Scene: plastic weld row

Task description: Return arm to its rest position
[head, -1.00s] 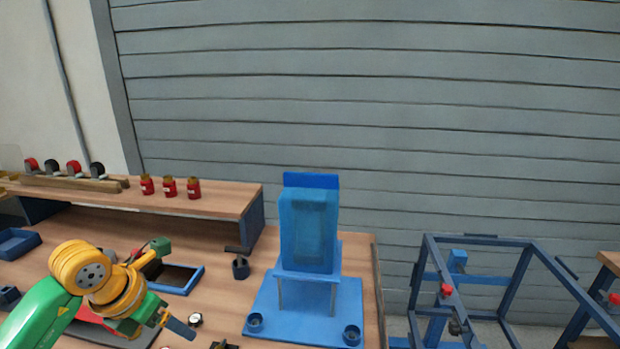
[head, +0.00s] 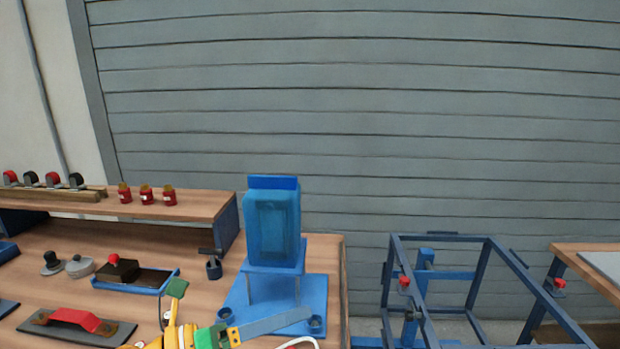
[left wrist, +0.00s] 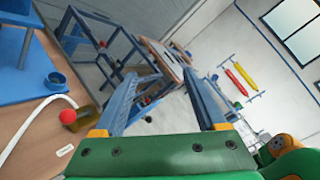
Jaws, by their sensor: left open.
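My left gripper (head: 285,322) is low in the head view, at the bottom edge in front of the blue fixture (head: 318,283). One grey-blue finger shows there, pointing right; the rest of the arm is mostly cut off by the frame. In the left wrist view both fingers of the gripper (left wrist: 160,82) are spread apart with nothing between them. They point past the bench towards the blue frame (left wrist: 88,45) and the wall. My right gripper is not in view.
The fixture's tall blue block (head: 272,225) stands beside the arm. A red-handled float (head: 75,320), a blue tray (head: 150,285) and a dark holder (head: 213,265) are on the bench. Red jars (head: 146,194) line the shelf. A blue frame (head: 490,240) stands right of the bench.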

